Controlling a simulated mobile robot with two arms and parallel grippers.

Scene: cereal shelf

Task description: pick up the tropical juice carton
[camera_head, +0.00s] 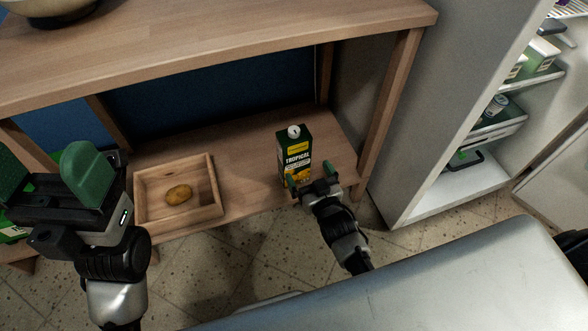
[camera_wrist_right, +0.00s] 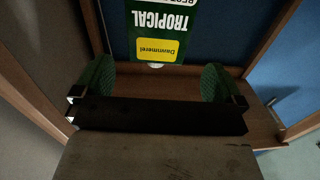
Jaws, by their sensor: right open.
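The tropical juice carton (camera_head: 294,152) is dark green with a yellow label and a white cap. It stands upright on the lower shelf, right of the wooden tray. My right gripper (camera_head: 313,183) is open in front of the carton's lower part. In the right wrist view the carton (camera_wrist_right: 158,22) appears upside down, beyond and between the two green fingers of my right gripper (camera_wrist_right: 159,82). No grip on it shows.
A wooden tray (camera_head: 216,190) with a brown potato-like item (camera_head: 178,194) sits on the lower shelf (camera_head: 245,149). The upper board (camera_head: 220,42) overhangs it, and a wooden post (camera_head: 388,105) stands right of the carton. An open fridge (camera_head: 480,185) is at the right.

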